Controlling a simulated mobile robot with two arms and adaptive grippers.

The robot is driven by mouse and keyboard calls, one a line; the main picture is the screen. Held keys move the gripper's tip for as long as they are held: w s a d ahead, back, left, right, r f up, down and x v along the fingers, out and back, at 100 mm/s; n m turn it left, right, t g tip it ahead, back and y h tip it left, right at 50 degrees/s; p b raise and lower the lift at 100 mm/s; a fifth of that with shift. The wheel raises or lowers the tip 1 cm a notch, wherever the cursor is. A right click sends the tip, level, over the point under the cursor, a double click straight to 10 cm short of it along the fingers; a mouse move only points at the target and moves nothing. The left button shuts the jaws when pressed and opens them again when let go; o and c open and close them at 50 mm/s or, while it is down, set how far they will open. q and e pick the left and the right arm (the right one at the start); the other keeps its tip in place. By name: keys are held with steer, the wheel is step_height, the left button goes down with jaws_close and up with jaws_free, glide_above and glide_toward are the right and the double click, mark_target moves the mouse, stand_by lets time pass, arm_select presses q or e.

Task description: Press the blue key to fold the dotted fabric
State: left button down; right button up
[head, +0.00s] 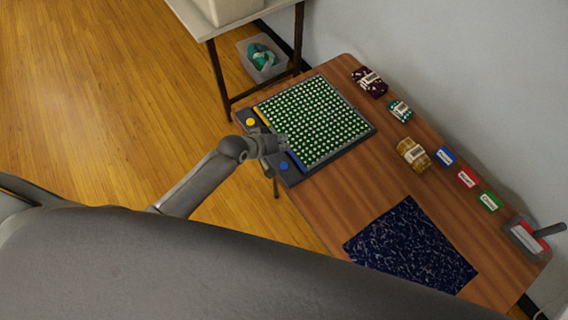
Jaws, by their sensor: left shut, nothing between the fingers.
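The green-and-white dotted fabric (316,121) lies flat on a dark folding board (344,149) on the wooden table. The blue key (284,166) is a round blue button on the board's near edge strip. A yellow button (250,122) sits on the same strip, farther left. My left gripper (283,147) is shut and empty, just above and beside the blue key in the picture. I cannot tell whether it touches the board. My right gripper does not show.
A dark blue patterned cloth (410,246) lies on the table's near part. Folded fabric bundles (412,154) and blue, red and green labelled blocks (467,177) line the wall side. A tray (527,238) with a dark handle sits at the right end. A bin (262,59) stands beyond the table.

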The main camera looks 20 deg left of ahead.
arm_select(q)
steer(key=shift+f, duration=0.1)
steer(key=b, duration=0.7)
glide_above(282, 163)
step_height(282, 163, down, 8)
steer(key=shift+s+r, duration=0.1)
steer(key=shift+r, duration=0.15)
steer(key=shift+f+b, duration=0.55)
stand_by(0.4)
steer(key=shift+f, duration=0.15)
steer(key=shift+f, duration=0.3)
